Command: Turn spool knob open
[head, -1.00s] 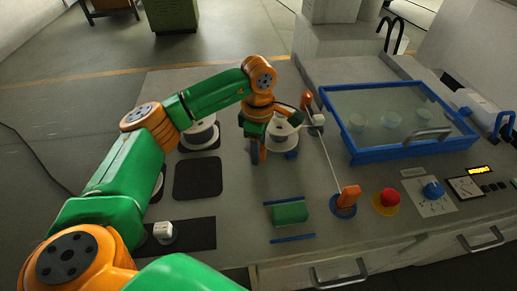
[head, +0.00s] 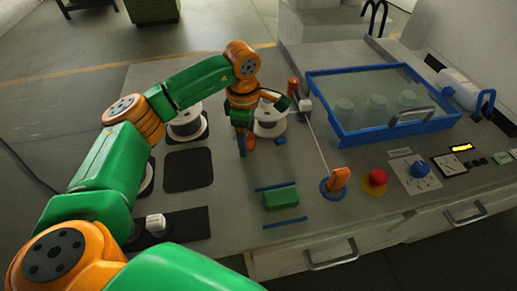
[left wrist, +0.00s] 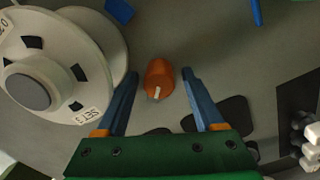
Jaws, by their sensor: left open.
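The orange spool knob (left wrist: 159,76), with a white pointer mark, stands on the bench. In the left wrist view it lies between the fingertips of my left gripper (left wrist: 160,74), with a gap on each side. In the head view the knob (head: 250,141) shows just right of my left gripper (head: 243,146), partly hidden by it. The gripper is open, pointing down. The white spool (left wrist: 55,62) is close beside the knob, left of it in the left wrist view; in the head view the spool (head: 270,124) is behind and right of the gripper. My right gripper is out of view.
A wire runs from a guide post (head: 294,88) to an orange lever (head: 338,180). A green block (head: 281,198), red button (head: 376,178) and blue dial (head: 419,169) are nearer the bench front. A blue-framed tank (head: 345,139) stands right. Another spool (head: 185,125) stands left.

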